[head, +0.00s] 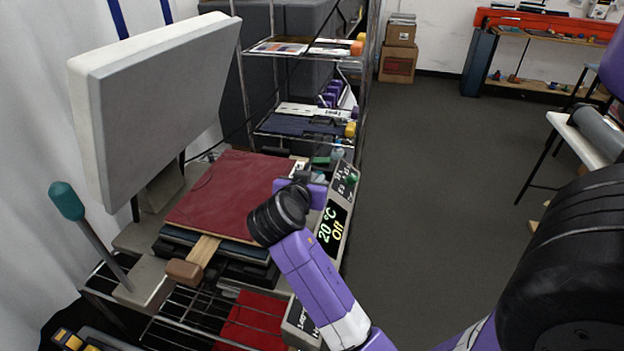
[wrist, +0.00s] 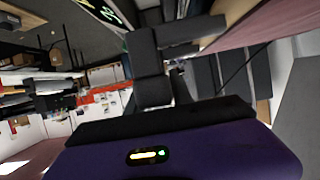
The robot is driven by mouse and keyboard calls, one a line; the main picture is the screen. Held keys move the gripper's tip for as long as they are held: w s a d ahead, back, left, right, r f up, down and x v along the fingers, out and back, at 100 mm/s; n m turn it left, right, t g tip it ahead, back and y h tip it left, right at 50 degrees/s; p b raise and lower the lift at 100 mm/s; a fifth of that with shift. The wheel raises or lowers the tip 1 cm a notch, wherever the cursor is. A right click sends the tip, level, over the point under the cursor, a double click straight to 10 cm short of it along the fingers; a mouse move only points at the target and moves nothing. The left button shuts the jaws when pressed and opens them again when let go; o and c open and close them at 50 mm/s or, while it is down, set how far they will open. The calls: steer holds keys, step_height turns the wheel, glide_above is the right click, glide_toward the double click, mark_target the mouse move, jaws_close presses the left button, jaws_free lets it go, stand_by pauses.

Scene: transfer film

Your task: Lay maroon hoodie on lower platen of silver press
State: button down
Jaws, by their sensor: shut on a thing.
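The maroon hoodie (head: 228,192) lies flat and spread as a square over the lower platen (head: 218,240) of the silver press. The platen's dark edge shows under its front side. The press's grey upper platen (head: 150,105) is swung up and open to the left. My gripper (head: 297,184) is at the hoodie's right edge, shut on it; my wrist partly hides the fingertips in the head view. In the wrist view, the maroon cloth (wrist: 240,22) runs off to the upper right from the dark fingers.
A teal-knobbed lever (head: 67,202) stands at the left. A wooden handle (head: 196,262) sticks out in front of the platen. The control panel (head: 332,226) reads 20 °C, Off, close beside my arm. Red cloth (head: 256,320) lies on the wire shelf below. Shelves stand behind; the right floor is open.

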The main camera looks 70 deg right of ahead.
steer(key=shift+f+b, duration=0.25)
steer(key=shift+b, duration=0.05)
steer(key=c, duration=1)
jaws_free()
steer(key=shift+c, duration=0.2)
steer(key=shift+f, duration=0.1)
steer(key=b+v, duration=0.1)
steer(key=v, duration=0.7)
steer(key=shift+w, duration=0.1)
